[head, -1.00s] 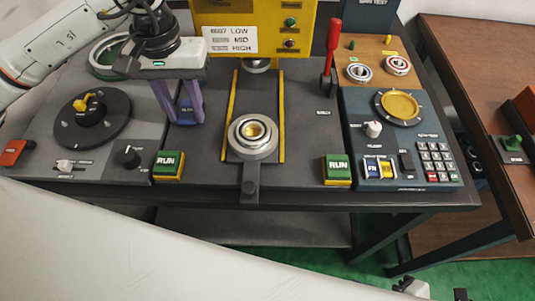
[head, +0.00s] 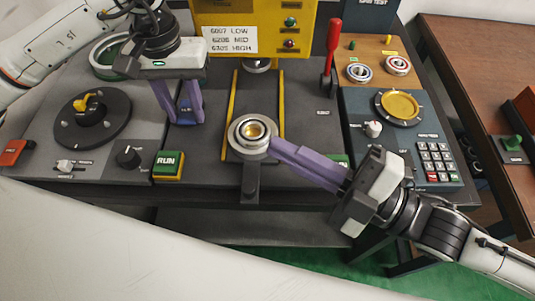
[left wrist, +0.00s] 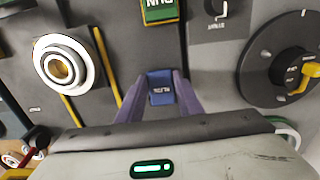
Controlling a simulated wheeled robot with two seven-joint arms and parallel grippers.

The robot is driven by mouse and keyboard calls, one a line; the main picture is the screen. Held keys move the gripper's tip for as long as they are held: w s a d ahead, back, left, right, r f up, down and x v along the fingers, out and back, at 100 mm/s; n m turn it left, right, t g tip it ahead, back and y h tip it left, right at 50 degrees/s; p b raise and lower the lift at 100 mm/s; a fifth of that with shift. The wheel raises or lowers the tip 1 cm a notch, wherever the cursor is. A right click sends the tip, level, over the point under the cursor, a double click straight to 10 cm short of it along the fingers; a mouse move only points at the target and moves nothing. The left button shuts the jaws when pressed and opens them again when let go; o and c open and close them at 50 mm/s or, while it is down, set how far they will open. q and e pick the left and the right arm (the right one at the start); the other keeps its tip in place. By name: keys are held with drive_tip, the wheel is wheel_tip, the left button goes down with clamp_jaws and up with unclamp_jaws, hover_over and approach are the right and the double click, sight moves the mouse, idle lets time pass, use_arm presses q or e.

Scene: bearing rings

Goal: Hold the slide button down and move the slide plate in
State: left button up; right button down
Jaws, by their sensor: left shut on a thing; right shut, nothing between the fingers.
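The blue slide button (head: 185,115) sits on the console left of the slide plate. My left gripper (head: 186,121) points down at it, its purple fingers shut on its sides; the button also shows between the fingertips in the left wrist view (left wrist: 161,88). The slide plate (head: 250,182) lies at the near end of its track between two yellow rails, its dark tab at the front edge. A bearing ring (head: 249,136) sits on its round holder. My right gripper (head: 274,148) is shut and empty, its fingertips at the holder's right side; whether they touch is unclear.
A yellow press housing (head: 285,42) stands behind the track. A green RUN button (head: 168,163) is left of the plate; another is mostly hidden by my right gripper. A red lever (head: 332,60) and a keypad (head: 434,160) are to the right.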

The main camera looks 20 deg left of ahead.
drive_tip(key=shift+h, duration=0.6)
drive_tip(key=w+a+r, duration=0.1)
drive_tip(key=a, duration=0.1)
drive_tip(key=w+a+r, duration=0.1)
drive_tip(key=a, duration=0.1)
drive_tip(key=shift+w+r, duration=0.1)
drive_tip(key=shift+w, duration=0.3)
drive_tip(key=s+a+r+n+g+h, duration=0.2)
drive_tip(key=s+a+r+g+h, duration=0.15)
drive_tip(key=a, duration=0.35)
drive_tip(key=s+n+h, duration=0.2)
drive_tip(key=s+h, duration=0.1)
drive_tip(key=n+t+h, duration=0.3)
drive_tip(key=n+h, duration=0.6)
drive_tip(key=n, duration=0.1)
approach(265, 163)
drive_tip(key=s+d+r, duration=0.3)
drive_tip(key=s, duration=0.1)
drive_tip(key=shift+g+y, duration=0.25)
drive_tip(key=x, duration=0.9)
drive_tip(key=shift+f, duration=0.15)
drive_tip(key=shift+w+a, duration=0.35)
drive_tip(key=shift+w, duration=0.25)
drive_tip(key=shift+w+a, duration=0.3)
drive_tip(key=shift+w, duration=0.3)
drive_tip(key=shift+w+a, duration=0.3)
drive_tip(key=shift+w, duration=0.2)
